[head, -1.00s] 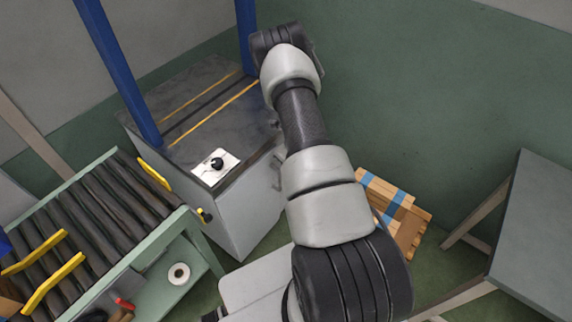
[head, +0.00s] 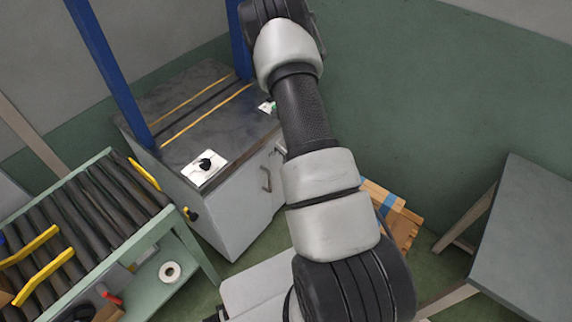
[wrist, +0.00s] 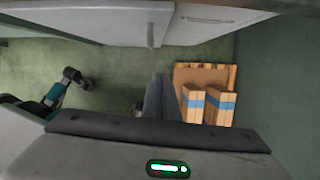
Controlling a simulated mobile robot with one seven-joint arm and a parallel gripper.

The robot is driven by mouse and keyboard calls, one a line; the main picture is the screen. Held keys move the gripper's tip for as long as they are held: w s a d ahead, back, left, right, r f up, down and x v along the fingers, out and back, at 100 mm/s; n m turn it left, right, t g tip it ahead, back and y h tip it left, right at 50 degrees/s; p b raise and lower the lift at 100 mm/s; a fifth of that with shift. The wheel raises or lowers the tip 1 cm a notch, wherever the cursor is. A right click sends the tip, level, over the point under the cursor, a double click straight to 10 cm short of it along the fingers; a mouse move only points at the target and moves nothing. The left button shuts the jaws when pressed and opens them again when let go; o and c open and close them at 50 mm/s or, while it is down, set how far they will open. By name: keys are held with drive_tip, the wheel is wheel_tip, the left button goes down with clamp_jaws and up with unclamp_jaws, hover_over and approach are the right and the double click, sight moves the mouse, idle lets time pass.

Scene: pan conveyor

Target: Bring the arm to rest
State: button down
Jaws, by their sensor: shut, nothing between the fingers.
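My arm rises through the middle of the head view, with its wrist (head: 285,50) at the top edge in front of the cabinet's right side and the green wall. My gripper (wrist: 160,78) shows in the wrist view as a dark narrow shape pointing up from the housing. Its fingers are together with nothing between them. In the head view the fingers are hidden behind the wrist. The gripper hangs over open floor, apart from the cabinet and the boxes.
A grey cabinet (head: 232,207) with blue posts stands left of my arm. A roller conveyor (head: 90,215) is at the lower left. Cardboard boxes on a pallet (wrist: 205,75) lie on the floor by the wall. A grey table (head: 525,235) stands at the right.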

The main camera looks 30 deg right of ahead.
drive_tip(key=w+r+m+t+h+p, duration=0.25)
drive_tip(key=r+m, duration=0.55)
drive_tip(key=r, duration=1)
drive_tip(key=w+r+m+t+h+p, duration=0.25)
drive_tip(key=r+m, duration=0.55)
drive_tip(key=r, duration=0.9)
drive_tip(key=s+a+r+m+p, duration=0.1)
drive_tip(key=s+a+r+m, duration=0.1)
drive_tip(key=s+r+m, duration=0.4)
drive_tip(key=s+a+r+m+p, duration=0.1)
drive_tip(key=s+r+m, duration=0.2)
drive_tip(key=r+m, duration=0.3)
drive_tip(key=s+a+r+m+g+y+p, duration=0.1)
drive_tip(key=s+a+m, duration=0.4)
drive_tip(key=s, duration=0.5)
drive_tip(key=s+a+r+m+g+y+p, duration=0.1)
drive_tip(key=s+a+r+m+y+p, duration=0.1)
drive_tip(key=s+a+r+m, duration=0.4)
drive_tip(key=s+a+y, duration=0.1)
drive_tip(key=s+a, duration=0.3)
drive_tip(key=shift+s+a+r+m, duration=0.15)
drive_tip(key=shift+s+m, duration=0.15)
